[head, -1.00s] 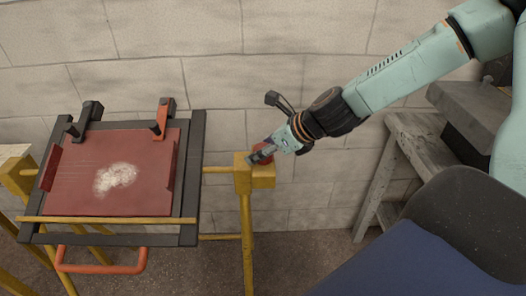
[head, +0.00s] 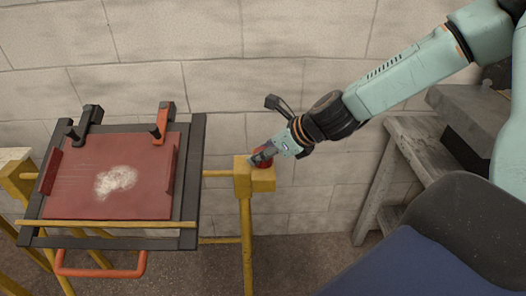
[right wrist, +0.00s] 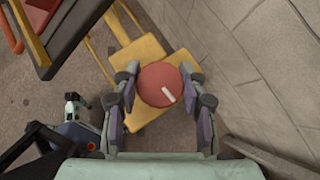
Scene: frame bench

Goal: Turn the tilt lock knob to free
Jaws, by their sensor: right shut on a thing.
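The tilt lock knob (right wrist: 158,83) is round and red with a short white mark, which points to the lower right in the right wrist view. It sits on a yellow block (head: 243,178) at the top of the stand's right post. In the head view the knob (head: 265,161) is partly hidden by my right gripper (head: 262,157). In the right wrist view the fingers of my right gripper (right wrist: 160,86) are on both sides of the knob and shut on it. My left gripper is in neither view.
A dark tilting frame (head: 190,190) holds a red panel (head: 150,175) with a pale patch, left of the knob. An orange handle (head: 100,272) hangs below it. A block wall (head: 220,70) stands behind. A grey wooden bench (head: 405,130) is at right.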

